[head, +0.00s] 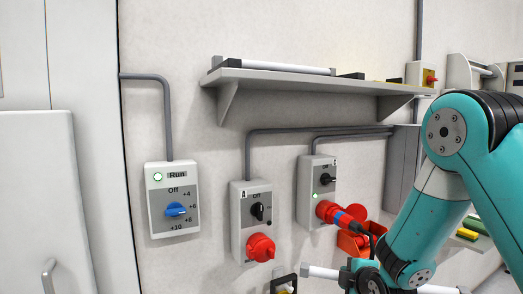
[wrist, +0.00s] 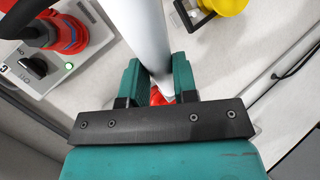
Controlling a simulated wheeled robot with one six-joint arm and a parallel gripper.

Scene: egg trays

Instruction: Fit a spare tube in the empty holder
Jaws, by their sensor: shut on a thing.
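A white tube (wrist: 147,35) is between the teal fingers of my gripper (wrist: 158,82) in the wrist view. It runs up and out of the top of that picture. In the head view the white tube (head: 322,273) lies nearly level low in the picture, its ends showing either side of my gripper (head: 366,275). Another white tube (head: 275,67) lies on the wall shelf, with dark end pieces. A pale bracketed fixture (head: 463,72) stands at the upper right, partly cut off. I cannot tell which holder is empty.
The grey shelf (head: 300,81) juts from the wall above. Below it are switch boxes (head: 172,215) and a red plug (head: 340,215). My arm covers much of the right side.

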